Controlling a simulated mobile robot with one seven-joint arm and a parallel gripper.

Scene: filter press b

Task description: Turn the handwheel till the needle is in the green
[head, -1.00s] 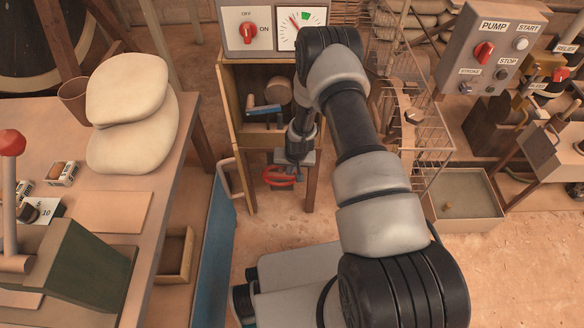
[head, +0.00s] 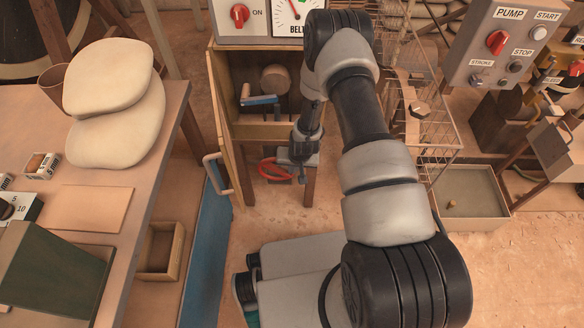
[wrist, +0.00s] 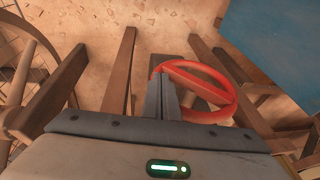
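The red handwheel (head: 273,170), a ring with a bar across it, sits low under the wooden cabinet; it also shows in the wrist view (wrist: 215,112). My gripper (wrist: 162,76) is at the left part of its rim in the wrist view. The fingers are close together, with the red rim at their tips, and look shut on it. In the head view my gripper (head: 299,172) is at the wheel's right side, partly hidden by my wrist. The gauge (head: 288,12) is cut off by the top edge; its red needle (head: 294,9) lies left of the green band (head: 313,3).
The open wooden cabinet (head: 222,125) stands behind the wheel, its legs beside it. A blue panel with a handle (head: 207,245) is on the left. A wire rack (head: 440,125) and a bin (head: 465,200) stand right. A workbench (head: 150,175) fills the left.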

